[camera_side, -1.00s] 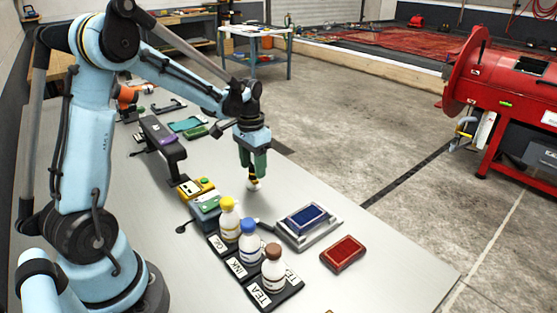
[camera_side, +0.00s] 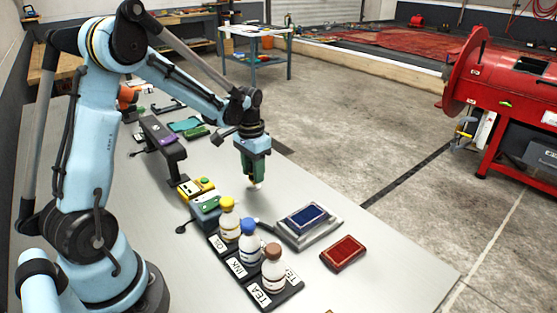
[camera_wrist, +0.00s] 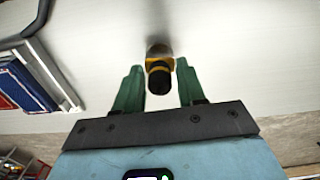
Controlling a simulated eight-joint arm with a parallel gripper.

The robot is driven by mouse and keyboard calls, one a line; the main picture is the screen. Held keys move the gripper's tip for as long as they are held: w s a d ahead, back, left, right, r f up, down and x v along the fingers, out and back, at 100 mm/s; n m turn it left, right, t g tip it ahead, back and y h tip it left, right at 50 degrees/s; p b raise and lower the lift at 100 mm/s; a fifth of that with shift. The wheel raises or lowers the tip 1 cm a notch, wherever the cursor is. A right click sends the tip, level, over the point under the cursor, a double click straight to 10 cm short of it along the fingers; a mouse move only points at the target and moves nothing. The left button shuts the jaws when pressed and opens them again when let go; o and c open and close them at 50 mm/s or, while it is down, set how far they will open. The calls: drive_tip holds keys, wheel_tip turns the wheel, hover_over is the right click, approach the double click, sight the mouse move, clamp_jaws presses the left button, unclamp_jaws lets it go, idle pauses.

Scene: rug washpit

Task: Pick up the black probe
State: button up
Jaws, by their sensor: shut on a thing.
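The black probe (camera_wrist: 158,80) is a short dark cylinder with a yellow band and a pale grey end. It shows between the green fingers of my gripper (camera_wrist: 158,88) in the wrist view. In the side view my gripper (camera_side: 256,176) points down, low over the grey table. The fingers are closed around the probe and hide most of it there. Only its pale tip (camera_side: 256,186) shows below them, at or just above the tabletop; I cannot tell which.
Bottles with yellow (camera_side: 228,221), blue (camera_side: 248,245) and brown (camera_side: 273,270) caps stand in a labelled black rack. A yellow device (camera_side: 196,188) lies left of my gripper. A grey tray (camera_side: 283,236) with a blue pad and a red pad (camera_side: 342,252) lie to the right.

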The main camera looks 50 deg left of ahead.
wheel_tip(320, 180, up, 4)
drive_tip(key=shift+r, duration=0.1)
drive_tip(key=s+d+r, duration=0.2)
drive_tip(key=d+r, duration=0.4)
drive_tip(key=d, duration=0.5)
drive_tip(key=w+d, duration=0.3)
drive_tip(key=d, duration=0.6)
drive_tip(key=shift+s+f, duration=0.15)
drive_tip(key=shift+f, duration=2.3)
drive_tip(key=shift+f, duration=0.6)
drive_tip(key=shift+r, duration=0.1)
wheel_tip(320, 180, up, 7)
idle(0.5)
idle(0.6)
